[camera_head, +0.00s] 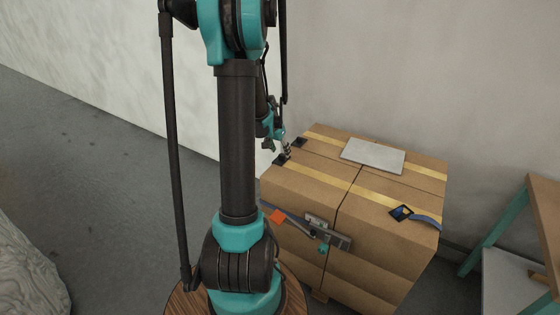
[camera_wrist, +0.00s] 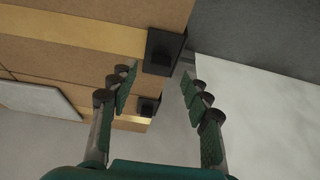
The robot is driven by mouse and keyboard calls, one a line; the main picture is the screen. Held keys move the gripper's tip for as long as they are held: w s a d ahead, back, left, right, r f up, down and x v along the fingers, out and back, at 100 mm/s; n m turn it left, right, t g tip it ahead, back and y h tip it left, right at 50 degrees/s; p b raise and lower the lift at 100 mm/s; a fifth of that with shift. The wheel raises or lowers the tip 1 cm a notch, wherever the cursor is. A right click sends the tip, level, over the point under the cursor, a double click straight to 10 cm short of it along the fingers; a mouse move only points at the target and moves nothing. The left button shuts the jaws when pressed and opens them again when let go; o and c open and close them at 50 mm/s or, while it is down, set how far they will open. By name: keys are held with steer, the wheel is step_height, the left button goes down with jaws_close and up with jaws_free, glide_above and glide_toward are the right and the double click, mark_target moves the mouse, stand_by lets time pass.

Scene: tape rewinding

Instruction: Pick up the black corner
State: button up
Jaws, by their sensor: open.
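Two black corners show on the left edge of the cardboard box top in the head view: one farther back (camera_head: 299,142) and one nearer (camera_head: 281,160), beside my fingers. A third black corner (camera_head: 401,213) sits at the right front edge with a blue strap over it. My gripper (camera_head: 285,154) is open and empty above the left edge of the box. In the wrist view my gripper (camera_wrist: 157,78) has its fingers apart; one black corner (camera_wrist: 160,52) lies just beyond the fingertips, and another (camera_wrist: 147,106) shows between the fingers, by the left one.
The cardboard boxes (camera_head: 378,240) carry yellow tape strips and a flat grey slab (camera_head: 373,156). A metal ratchet buckle (camera_head: 328,234) and an orange tag (camera_head: 277,216) hang on the front. A wooden table (camera_head: 540,215) stands at right. The wall is close behind.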

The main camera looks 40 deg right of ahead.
mark_target(281, 161)
steer(key=shift+x, duration=1.4)
steer(key=c, duration=1)
